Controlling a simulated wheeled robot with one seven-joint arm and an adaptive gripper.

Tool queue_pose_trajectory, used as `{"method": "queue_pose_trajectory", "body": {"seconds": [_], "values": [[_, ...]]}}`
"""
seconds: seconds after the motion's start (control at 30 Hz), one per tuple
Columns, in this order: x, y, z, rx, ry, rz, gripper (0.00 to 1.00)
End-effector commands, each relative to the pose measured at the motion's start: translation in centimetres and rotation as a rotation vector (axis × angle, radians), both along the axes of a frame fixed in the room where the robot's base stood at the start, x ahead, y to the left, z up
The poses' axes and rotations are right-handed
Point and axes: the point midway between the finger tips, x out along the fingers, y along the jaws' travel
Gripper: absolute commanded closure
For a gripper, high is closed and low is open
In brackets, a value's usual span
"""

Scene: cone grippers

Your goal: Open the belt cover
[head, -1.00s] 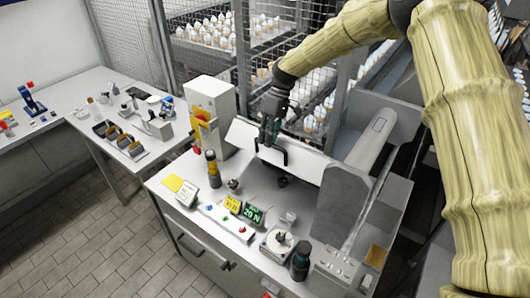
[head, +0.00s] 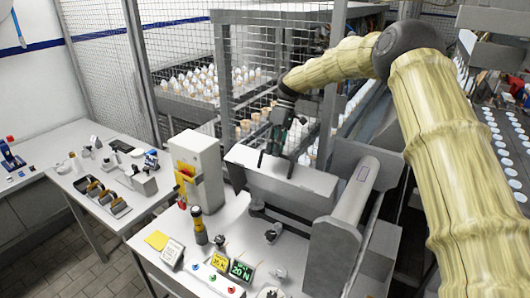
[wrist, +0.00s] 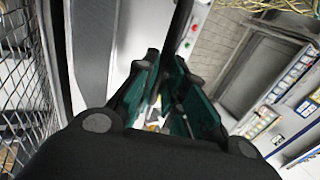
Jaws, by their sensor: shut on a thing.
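The belt cover (head: 300,194) is a long pale panel between a white upright box and the grey machine. Its top face and front face both show in the head view. A black handle (head: 262,160) stands on its upper part. My gripper (head: 275,146) is at this handle from above, shut on it; the fingers partly hide the grip. In the wrist view the green-sided fingers (wrist: 172,92) have a dark bar (wrist: 181,28) running up from between them. Below the cover's front edge, dark parts (head: 256,207) show in a gap. How far the cover is turned is hard to tell.
The white box (head: 201,165) with a yellow-red switch stands left of the cover. A grey cylinder housing (head: 355,195) is close on the right. A wire mesh fence (head: 275,70) rises behind. A lamp post (head: 199,226) and green display (head: 242,270) stand in front.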

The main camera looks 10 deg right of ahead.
Motion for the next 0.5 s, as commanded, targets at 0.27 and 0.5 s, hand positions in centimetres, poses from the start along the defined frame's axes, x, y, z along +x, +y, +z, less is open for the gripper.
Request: {"method": "queue_pose_trajectory", "body": {"seconds": [0.27,0.5], "values": [[-0.15,-0.85,-1.24,-0.009,0.007,-0.003,1.0],[-0.16,-0.79,-1.15,-0.009,0.007,-0.003,0.67]]}}
